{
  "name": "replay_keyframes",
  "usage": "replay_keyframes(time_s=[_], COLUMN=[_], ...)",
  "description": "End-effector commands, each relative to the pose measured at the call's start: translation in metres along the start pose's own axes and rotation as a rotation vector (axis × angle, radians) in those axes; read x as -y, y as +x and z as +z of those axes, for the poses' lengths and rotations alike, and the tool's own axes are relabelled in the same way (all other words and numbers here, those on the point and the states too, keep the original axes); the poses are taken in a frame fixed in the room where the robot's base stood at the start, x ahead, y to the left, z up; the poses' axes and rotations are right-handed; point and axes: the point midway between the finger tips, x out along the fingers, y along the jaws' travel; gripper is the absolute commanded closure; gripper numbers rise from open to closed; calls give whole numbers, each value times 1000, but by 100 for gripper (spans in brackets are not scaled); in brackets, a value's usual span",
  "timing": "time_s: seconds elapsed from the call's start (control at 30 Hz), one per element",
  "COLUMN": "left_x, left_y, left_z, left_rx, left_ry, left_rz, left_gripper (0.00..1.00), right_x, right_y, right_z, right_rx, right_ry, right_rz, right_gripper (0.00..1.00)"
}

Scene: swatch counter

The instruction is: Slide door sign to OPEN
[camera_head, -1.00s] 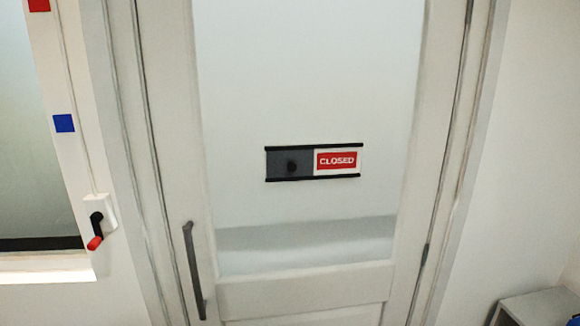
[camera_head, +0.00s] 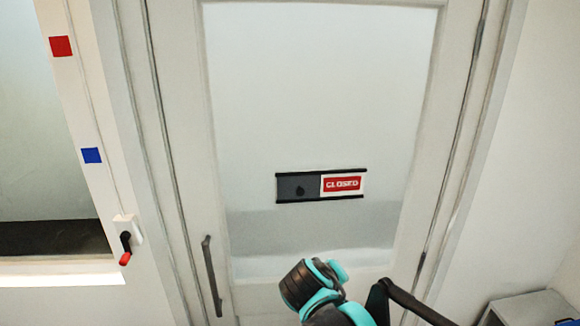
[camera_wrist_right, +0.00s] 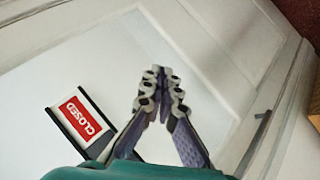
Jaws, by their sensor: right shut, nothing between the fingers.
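The door sign (camera_head: 343,184) is a wide black-railed strip on the glass of the white door. Its right part shows red CLOSED. The red CLOSED panel also shows tilted at the lower left of the right wrist view (camera_wrist_right: 82,118). My right gripper (camera_wrist_right: 158,88) is shut and empty, its fingertips together, pointing toward the door and apart from the sign in that picture. Its arm rises below the sign in the head view. My left gripper is not in view.
A dark vertical door handle (camera_head: 212,275) is at the door's left side. On the left frame are a red square (camera_head: 61,46), a blue square (camera_head: 92,155) and a red-tipped crank (camera_head: 125,248). A grey cabinet (camera_head: 525,308) stands at the lower right.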

Motion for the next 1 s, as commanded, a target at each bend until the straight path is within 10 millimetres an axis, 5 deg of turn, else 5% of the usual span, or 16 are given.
replay_keyframes(time_s=[0.03,0.2,0.4,0.6,1.0], left_x=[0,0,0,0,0], left_y=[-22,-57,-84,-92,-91], left_z=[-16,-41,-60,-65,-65], left_rx=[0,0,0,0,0], left_ry=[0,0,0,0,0], left_rz=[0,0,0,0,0], left_gripper=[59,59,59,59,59], right_x=[-9,-12,0,9,9], right_y=[-20,-62,-105,-122,-120], right_z=[-38,-133,-210,-237,-238], right_rx=[-23,-103,-188,-225,-227], right_ry=[-46,-169,-254,-282,-284], right_rz=[34,169,290,342,346], right_gripper=[100,100,100,100,100])
